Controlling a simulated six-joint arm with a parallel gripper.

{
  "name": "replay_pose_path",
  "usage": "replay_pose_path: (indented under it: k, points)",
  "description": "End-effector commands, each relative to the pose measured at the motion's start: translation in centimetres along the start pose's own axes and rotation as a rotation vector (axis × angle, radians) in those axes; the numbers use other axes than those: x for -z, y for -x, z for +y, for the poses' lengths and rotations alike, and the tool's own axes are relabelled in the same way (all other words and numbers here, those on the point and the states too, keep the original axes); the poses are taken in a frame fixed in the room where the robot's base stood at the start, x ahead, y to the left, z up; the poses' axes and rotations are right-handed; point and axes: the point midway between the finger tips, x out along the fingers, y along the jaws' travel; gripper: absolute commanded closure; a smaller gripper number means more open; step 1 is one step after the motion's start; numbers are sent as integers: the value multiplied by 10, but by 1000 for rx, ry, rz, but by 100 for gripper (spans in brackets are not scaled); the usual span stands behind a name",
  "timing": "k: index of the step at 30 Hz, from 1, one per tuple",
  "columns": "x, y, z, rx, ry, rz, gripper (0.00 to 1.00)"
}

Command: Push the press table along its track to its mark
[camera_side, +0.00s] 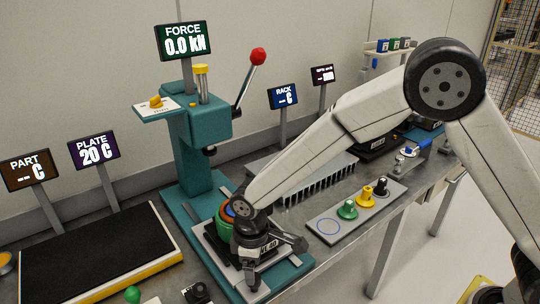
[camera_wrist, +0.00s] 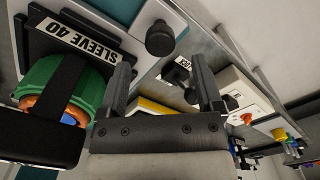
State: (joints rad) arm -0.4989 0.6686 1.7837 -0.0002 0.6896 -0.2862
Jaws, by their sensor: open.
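The press table (camera_side: 208,242) is a light grey plate on the teal press base (camera_side: 178,213), in front of the press column. On it is a black fixture labelled SLEEVE 40 (camera_wrist: 88,38), holding a green ring (camera_wrist: 55,85) with a copper-coloured part inside. A black knob (camera_wrist: 160,38) stands on the light plate in the wrist view. My gripper (camera_side: 277,267) is low over the front of the table, open and empty; its two fingers (camera_wrist: 163,88) are spread wide in the wrist view. Contact with the table cannot be told. My wrist hides much of the table; no mark is clearly visible.
The press (camera_side: 195,125) has a red-balled lever and a display reading 0.0 kN. A black hot plate (camera_side: 95,255) lies at left. A green ball (camera_side: 132,294) is near the front edge.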

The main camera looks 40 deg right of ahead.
Motion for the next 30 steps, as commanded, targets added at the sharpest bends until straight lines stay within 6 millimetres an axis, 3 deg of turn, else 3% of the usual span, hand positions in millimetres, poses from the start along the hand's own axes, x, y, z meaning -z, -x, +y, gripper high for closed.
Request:
replay_pose_path:
  k: [10, 23, 24, 25, 30]
  points:
    - [0, -38, 0, 1, 0, 1, 16]
    - [1, -46, 0, 0, 0, 4, 16]
    - [1, -46, 0, 0, 0, 4, 19]
    - [0, -46, 0, 0, 0, 3, 28]
    - [0, -46, 0, 0, 0, 3, 82]
